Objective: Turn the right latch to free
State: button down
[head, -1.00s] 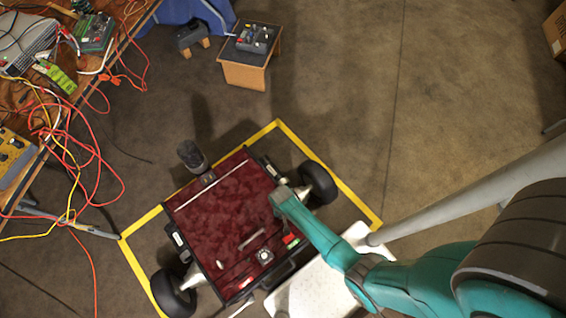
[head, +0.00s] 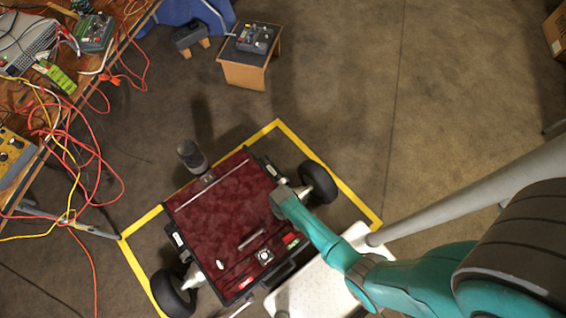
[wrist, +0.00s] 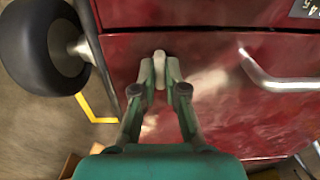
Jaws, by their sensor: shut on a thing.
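A dark red lid (head: 220,210) covers the wheeled unit inside the yellow floor outline. My gripper (head: 281,197) is at the right side of this lid in the head view. In the wrist view my gripper (wrist: 160,72) is shut on a small pale latch (wrist: 159,57), which stands up between the fingertips against the red surface (wrist: 215,60). The fingers cover its sides, and its exact turn angle is hard to tell. In the head view my gripper hides the latch.
A metal handle (wrist: 285,82) stands to the right of my gripper in the wrist view. A black wheel (wrist: 40,45) is at the left. A white panel (head: 318,285) lies under my arm. Cables (head: 75,150) hang from the bench at left.

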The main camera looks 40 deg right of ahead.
jog(key=c, duration=1.2)
grip_release()
jog(key=shift+r, duration=0.1)
jog(key=r, duration=1.1)
jog(key=shift+w+r, duration=0.2)
jog(key=shift+r, duration=0.2)
